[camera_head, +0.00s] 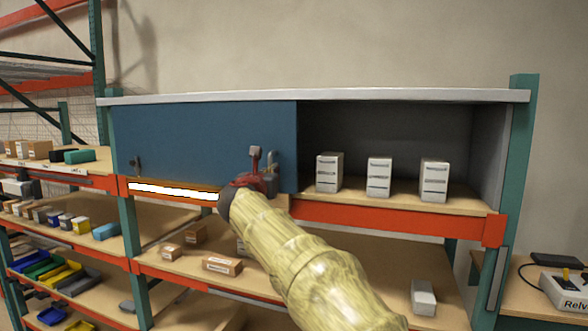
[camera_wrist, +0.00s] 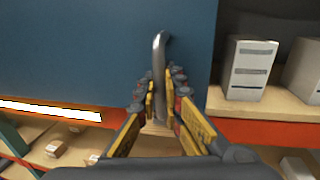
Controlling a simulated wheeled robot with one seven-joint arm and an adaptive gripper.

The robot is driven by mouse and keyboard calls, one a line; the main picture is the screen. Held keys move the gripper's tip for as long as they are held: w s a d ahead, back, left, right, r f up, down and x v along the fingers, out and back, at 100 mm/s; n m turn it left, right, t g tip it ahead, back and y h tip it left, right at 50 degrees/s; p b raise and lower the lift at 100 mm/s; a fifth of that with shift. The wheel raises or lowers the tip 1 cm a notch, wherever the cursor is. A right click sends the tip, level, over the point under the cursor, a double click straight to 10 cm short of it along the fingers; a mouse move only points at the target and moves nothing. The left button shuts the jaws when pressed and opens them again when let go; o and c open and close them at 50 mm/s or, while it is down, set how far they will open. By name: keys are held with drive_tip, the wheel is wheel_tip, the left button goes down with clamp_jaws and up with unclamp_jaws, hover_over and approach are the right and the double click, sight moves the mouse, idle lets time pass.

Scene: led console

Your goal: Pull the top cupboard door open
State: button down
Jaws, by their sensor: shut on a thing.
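The top cupboard's blue door (camera_head: 200,145) covers the left half of the cupboard; the right half is open and shows its inside. The door also fills the upper left of the wrist view (camera_wrist: 80,55). An upright grey bar handle (camera_wrist: 160,55) stands near the door's right edge; it is partly hidden by my gripper in the head view. My gripper (camera_wrist: 161,98) is shut on this handle, with its yellow-padded fingers on either side of the bar. In the head view my gripper (camera_head: 258,181) is at the door's lower right.
Three white boxes (camera_head: 378,177) stand in the open right half. A small dark fitting (camera_head: 136,165) is at the door's left. A lit white strip (camera_head: 172,190) runs under the door on the orange beam. Shelves with cartons (camera_head: 222,265) lie below.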

drive_tip(key=shift+w+a, duration=0.2)
drive_tip(key=shift+a, duration=0.35)
drive_tip(key=shift+w+a, duration=0.15)
drive_tip(key=shift+a, duration=0.4)
drive_tip(key=c, duration=2)
unclamp_jaws()
drive_tip(key=shift+o, duration=0.4)
drive_tip(key=shift+s, duration=0.15)
drive_tip(key=s, duration=1.1)
drive_tip(key=shift+s+a, duration=0.35)
drive_tip(key=shift+a, duration=0.1)
